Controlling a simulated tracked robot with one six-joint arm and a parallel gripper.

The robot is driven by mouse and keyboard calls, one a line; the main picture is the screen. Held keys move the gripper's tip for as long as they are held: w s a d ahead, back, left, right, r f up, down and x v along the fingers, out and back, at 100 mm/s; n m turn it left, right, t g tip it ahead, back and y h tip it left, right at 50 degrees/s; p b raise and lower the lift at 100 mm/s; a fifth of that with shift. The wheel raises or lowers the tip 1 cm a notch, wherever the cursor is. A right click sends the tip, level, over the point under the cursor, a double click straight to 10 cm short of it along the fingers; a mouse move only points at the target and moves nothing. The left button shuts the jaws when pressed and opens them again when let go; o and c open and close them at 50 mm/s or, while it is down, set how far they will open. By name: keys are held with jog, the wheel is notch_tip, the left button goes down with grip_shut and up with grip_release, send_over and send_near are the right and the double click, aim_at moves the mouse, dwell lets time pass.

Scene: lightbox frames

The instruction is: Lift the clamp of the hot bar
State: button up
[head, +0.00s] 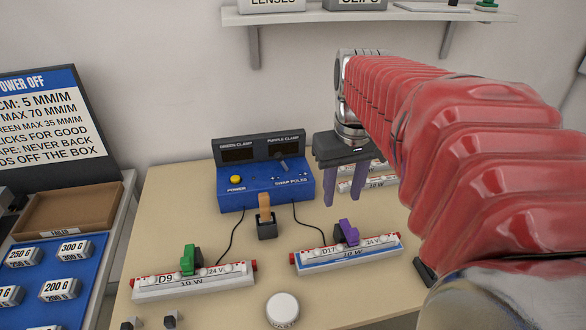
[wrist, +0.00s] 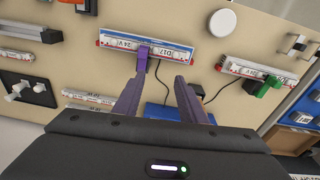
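Two white bars lie on the tan table. Bar D9 (head: 165,292) at left carries a green clamp (head: 189,258); bar D17 (head: 320,260) at right has a blue lower edge and carries a purple clamp (head: 348,232). A blue control box (head: 262,196) behind them is labelled for both clamps; its two displays look dark, so I cannot tell which bar is hot. My gripper (head: 343,204) is open and empty, purple fingers pointing down, above the table behind bar D17. In the wrist view the purple clamp (wrist: 143,55) appears beyond the left fingertip, with no clear contact.
An orange-handled tool stands in a dark holder (head: 266,229) between the bars. A round white object (head: 282,309) lies in front. More bars (head: 373,183) lie behind my gripper. Cables run from the box toward both bars. A brown tray (head: 68,212) and weights are at left.

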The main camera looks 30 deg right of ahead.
send_over(354, 231)
jog(key=shift+f+m+g, duration=0.1)
jog(key=shift+m+g, duration=0.2)
jog(key=shift+g, duration=0.1)
notch_tip(354, 231, down, 14)
jog(key=shift+r, duration=0.1)
dwell(0.6)
jog(key=shift+c, duration=0.4)
grip_shut()
